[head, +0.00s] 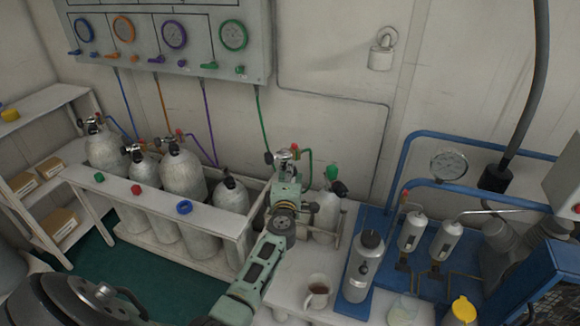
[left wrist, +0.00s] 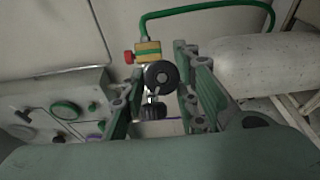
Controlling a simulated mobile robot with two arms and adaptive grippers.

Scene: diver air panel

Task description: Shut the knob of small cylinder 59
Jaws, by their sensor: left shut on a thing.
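My left gripper (head: 286,170) reaches a cylinder valve at the right part of the rack in the head view. In the left wrist view its two green fingers (left wrist: 160,88) stand on either side of a round black knob (left wrist: 161,74) and are shut on it. Behind the knob is a brass valve block (left wrist: 148,50) with a red cap (left wrist: 128,57) and a green hose (left wrist: 205,9). The cylinder body under this valve is mostly hidden by my arm in the head view. No number 59 is legible. My right gripper is not in view.
A pale cylinder (head: 327,212) stands close to the right of my gripper. Several grey cylinders (head: 183,174) stand in the white rack to the left. A gauge panel (head: 262,50) hangs above. A mug (head: 317,290) stands on the bench at the right.

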